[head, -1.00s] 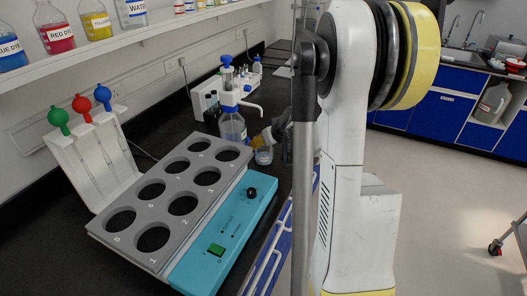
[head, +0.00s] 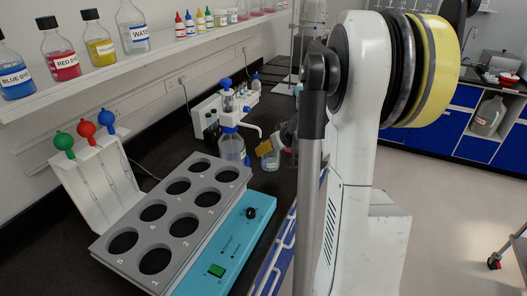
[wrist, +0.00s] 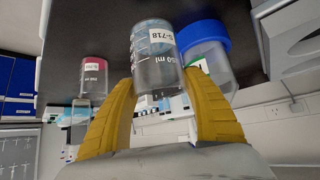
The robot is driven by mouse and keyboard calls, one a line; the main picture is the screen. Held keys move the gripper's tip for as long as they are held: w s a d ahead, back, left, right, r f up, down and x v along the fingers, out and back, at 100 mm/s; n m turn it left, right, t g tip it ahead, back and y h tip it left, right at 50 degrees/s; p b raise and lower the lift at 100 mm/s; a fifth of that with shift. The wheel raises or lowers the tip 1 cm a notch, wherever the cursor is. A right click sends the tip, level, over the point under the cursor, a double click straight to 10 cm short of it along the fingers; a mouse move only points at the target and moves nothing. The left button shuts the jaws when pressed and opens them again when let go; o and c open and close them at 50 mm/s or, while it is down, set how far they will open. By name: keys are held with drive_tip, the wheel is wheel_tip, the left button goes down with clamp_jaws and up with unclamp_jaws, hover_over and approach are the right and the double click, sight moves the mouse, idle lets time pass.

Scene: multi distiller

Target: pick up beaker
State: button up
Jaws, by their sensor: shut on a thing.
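A small clear glass beaker with printed ml marks and a white label (wrist: 157,52) is between the two yellow fingers of my gripper (wrist: 158,84) in the wrist view. The gripper is shut on the beaker's sides. In the head view the beaker (head: 270,160) shows at the tip of my gripper (head: 268,148), over the dark bench, just right of a clear bottle. Much of my gripper is hidden behind my arm there. I cannot tell how far the beaker's base is from the bench top.
The clear dispenser bottle (head: 232,148) stands close left of the beaker. A bottle with a blue cap (wrist: 207,48) is close beside it in the wrist view. A grey rack with numbered holes (head: 170,215) fills the near bench. A shelf (head: 120,60) with dye bottles runs above.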

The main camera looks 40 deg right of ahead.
drive_tip(key=s+d+r+p, duration=0.3)
drive_tip(key=s+d+r, duration=0.1)
drive_tip(key=d, duration=0.3)
drive_tip(key=shift+s+d+r, duration=0.15)
drive_tip(key=shift+s+r, duration=0.25)
drive_tip(key=shift+r, duration=0.25)
idle(0.3)
